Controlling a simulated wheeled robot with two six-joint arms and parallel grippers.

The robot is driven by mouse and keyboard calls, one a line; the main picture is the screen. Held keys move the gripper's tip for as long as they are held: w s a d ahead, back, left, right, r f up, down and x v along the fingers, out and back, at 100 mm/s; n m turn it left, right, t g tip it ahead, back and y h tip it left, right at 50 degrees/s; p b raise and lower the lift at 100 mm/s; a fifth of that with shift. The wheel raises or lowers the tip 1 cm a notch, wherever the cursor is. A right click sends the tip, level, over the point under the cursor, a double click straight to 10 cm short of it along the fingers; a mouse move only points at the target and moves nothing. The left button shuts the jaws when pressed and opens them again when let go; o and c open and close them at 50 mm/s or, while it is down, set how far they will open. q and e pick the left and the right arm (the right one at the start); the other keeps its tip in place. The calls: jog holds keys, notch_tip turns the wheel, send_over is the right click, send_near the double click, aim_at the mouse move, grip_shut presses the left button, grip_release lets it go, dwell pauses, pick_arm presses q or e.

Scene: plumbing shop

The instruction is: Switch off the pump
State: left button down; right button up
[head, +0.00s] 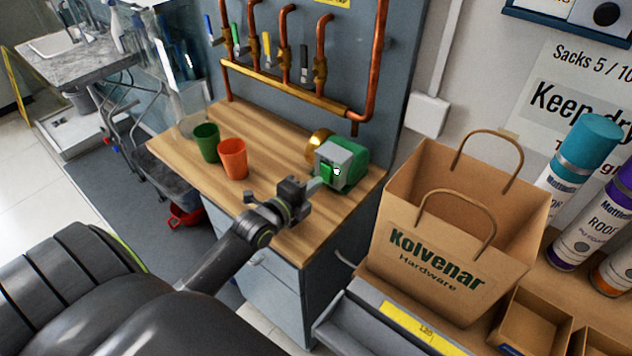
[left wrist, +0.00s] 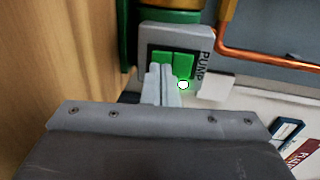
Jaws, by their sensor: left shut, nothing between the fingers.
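The pump (head: 356,160) is green with a brass-coloured end and stands at the right end of the wooden worktop. Its grey switch box (head: 333,152) carries a green rocker switch (head: 326,172) and faces my left gripper. In the left wrist view the box has a "PUMP" label, the green rocker (left wrist: 183,66) and a small lit lamp (left wrist: 183,85). My left gripper (head: 316,184) is shut and empty, its fingertips (left wrist: 161,70) right in front of the rocker, covering part of it. I cannot tell whether they touch it. My right gripper is out of view.
A green cup (head: 206,142) and an orange cup (head: 232,158) stand left on the worktop (head: 275,128). Copper pipes with valves (head: 290,92) run up the panel behind. A paper bag (head: 440,240) stands to the right, beside spray cans (head: 585,150).

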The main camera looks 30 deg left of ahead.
pick_arm(q)
jog(key=shift+w, duration=0.55)
jog(key=shift+f+b, duration=0.3)
jog(key=shift+b, duration=0.25)
jog(key=shift+w+b, duration=0.15)
jog(key=shift+b, duration=0.2)
jog(key=shift+r, duration=0.2)
jog(key=shift+f, duration=0.1)
